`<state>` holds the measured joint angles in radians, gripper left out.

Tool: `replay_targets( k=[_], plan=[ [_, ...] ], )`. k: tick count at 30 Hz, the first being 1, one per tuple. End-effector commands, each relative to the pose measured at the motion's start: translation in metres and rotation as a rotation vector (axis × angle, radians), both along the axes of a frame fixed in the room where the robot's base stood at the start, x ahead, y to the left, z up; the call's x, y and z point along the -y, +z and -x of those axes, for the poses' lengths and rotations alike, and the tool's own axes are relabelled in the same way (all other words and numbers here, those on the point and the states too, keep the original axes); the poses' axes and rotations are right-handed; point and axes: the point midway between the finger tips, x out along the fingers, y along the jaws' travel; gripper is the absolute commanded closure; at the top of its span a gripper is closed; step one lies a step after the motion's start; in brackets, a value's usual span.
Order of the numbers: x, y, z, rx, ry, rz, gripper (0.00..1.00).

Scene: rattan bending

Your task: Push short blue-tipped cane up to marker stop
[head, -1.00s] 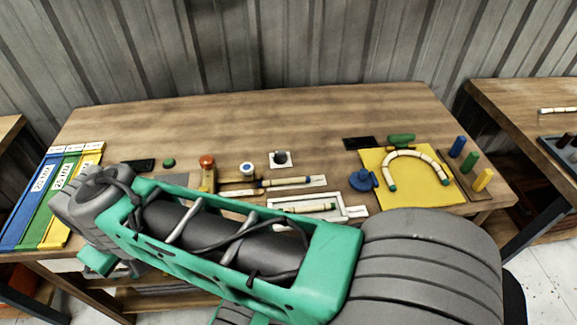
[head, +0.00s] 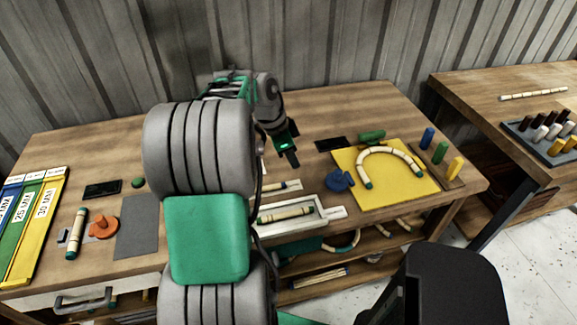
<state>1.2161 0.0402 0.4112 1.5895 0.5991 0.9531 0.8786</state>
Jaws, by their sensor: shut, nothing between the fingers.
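My gripper (head: 290,158) is shut and empty, pointing down over the middle of the bench. A pale cane (head: 272,187) lies in a narrow light holder behind the white tray. My arm hides its left part, so I cannot see a blue tip on it or tell which part is the marker stop. My gripper is apart from this cane, behind it and slightly right in the picture. Another cane with dark greenish ends (head: 285,214) lies in the white tray (head: 321,203).
A yellow board (head: 400,194) with a bent cane (head: 391,150) lies at right, beside upright coloured pegs (head: 440,152) and a blue knob (head: 338,180). At left are an orange fixture (head: 103,228), a cane (head: 76,234) and coloured strips (head: 40,220). The back left of the bench is clear.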

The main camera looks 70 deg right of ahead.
Motion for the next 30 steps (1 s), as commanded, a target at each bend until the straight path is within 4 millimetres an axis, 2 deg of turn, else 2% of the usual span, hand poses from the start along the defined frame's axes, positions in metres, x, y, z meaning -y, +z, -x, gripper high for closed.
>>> replay_targets(
  k=[11, 15, 19, 30],
  plan=[
    [0.012, -0.077, 0.024, -0.001, 0.002, -0.005, 1.0],
    [0.001, -0.075, 0.002, 0.001, 0.009, -0.001, 1.0],
    [-0.005, -0.076, -0.009, 0.001, 0.008, 0.0, 1.0],
    [-0.007, -0.078, -0.012, 0.001, 0.005, 0.0, 1.0]
  ],
)
